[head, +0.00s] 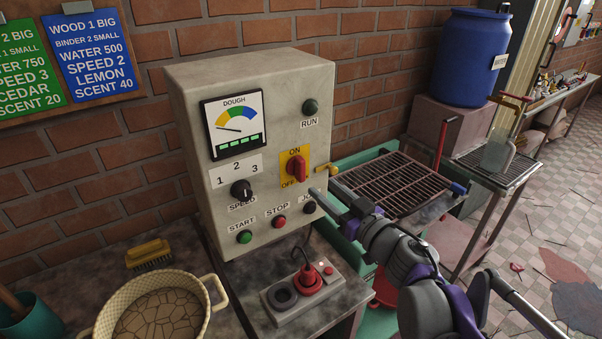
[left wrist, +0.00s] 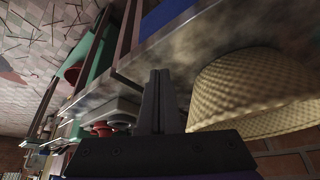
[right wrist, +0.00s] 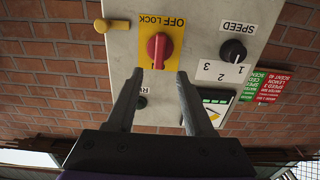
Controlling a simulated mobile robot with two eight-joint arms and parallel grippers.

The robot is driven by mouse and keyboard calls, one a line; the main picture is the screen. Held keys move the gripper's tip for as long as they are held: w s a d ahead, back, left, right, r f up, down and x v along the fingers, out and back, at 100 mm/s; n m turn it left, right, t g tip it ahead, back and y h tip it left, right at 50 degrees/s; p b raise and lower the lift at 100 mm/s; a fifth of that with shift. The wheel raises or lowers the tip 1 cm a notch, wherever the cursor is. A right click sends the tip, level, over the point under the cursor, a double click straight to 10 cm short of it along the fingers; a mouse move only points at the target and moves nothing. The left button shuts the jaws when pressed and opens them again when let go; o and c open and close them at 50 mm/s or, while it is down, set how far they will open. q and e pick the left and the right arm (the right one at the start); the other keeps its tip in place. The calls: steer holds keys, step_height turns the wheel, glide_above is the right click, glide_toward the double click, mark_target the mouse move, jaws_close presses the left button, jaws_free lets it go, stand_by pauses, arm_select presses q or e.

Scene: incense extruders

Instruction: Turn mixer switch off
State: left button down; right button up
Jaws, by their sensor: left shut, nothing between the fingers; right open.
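The mixer switch (head: 297,168) is a red rotary knob on a yellow plate marked ON above and OFF below, on the front of a grey control box (head: 200,110). Its grip looks upright, towards ON. My right gripper (head: 323,184) is just right of and below the knob in the head view. In the right wrist view the open fingers (right wrist: 158,73) point at the box, and the red knob (right wrist: 159,48) shows beyond and between their tips, apart from them. My left gripper (left wrist: 158,102) is shut and empty in the left wrist view; the head view does not show it.
Below the switch are a black speed knob (head: 241,189), a green start button (head: 244,237) and a red stop button (head: 279,221). A drying rack (head: 395,180) is at right.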

mark_target(303, 170)
steer(key=x, duration=0.9)
steer(key=shift+w+p, duration=0.1)
steer(key=shift+p, duration=0.25)
steer(key=shift+c, duration=0.3)
jaws_close()
